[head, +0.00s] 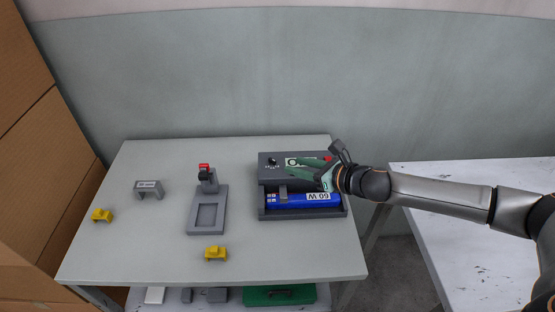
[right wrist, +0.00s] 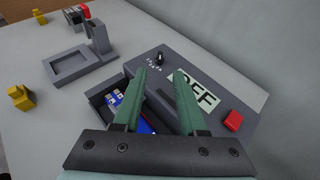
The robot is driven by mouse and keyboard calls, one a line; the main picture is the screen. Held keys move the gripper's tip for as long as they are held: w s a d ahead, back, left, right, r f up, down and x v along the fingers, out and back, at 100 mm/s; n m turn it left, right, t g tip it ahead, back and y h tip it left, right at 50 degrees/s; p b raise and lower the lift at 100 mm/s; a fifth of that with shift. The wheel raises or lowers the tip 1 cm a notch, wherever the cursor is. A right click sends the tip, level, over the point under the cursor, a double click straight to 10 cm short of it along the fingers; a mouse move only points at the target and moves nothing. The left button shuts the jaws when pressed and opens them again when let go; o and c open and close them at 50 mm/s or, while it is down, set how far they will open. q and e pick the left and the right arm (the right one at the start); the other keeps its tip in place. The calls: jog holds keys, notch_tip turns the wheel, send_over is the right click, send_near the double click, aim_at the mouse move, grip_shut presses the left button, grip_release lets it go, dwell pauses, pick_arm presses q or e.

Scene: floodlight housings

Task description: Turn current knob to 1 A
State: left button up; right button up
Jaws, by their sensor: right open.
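The current knob (head: 271,160) is a small black knob with white marks on the top panel of a dark grey box (head: 266,205). The right wrist view shows the knob (right wrist: 160,58) just beyond my fingertips, with white marks around it too small to read. My right gripper (head: 292,168) is over the box with its green fingers pointing at the knob. In the right wrist view its two fingers (right wrist: 166,73) are apart with nothing between them. An "OFF" label (right wrist: 196,92) is partly hidden by one finger. My left gripper is not in view.
A blue 60 W pack (head: 300,201) lies in the box, and a red button (right wrist: 233,120) sits by the label. A grey stand (head: 207,228), yellow pieces (head: 215,253) and a grey bracket (head: 148,189) stand left on the table. A wall is behind.

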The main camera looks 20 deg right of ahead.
aim_at(274, 161)
jog(key=x, duration=0.8)
jog(key=shift+s, duration=0.1)
jog(key=shift+c, duration=0.2)
grip_shut()
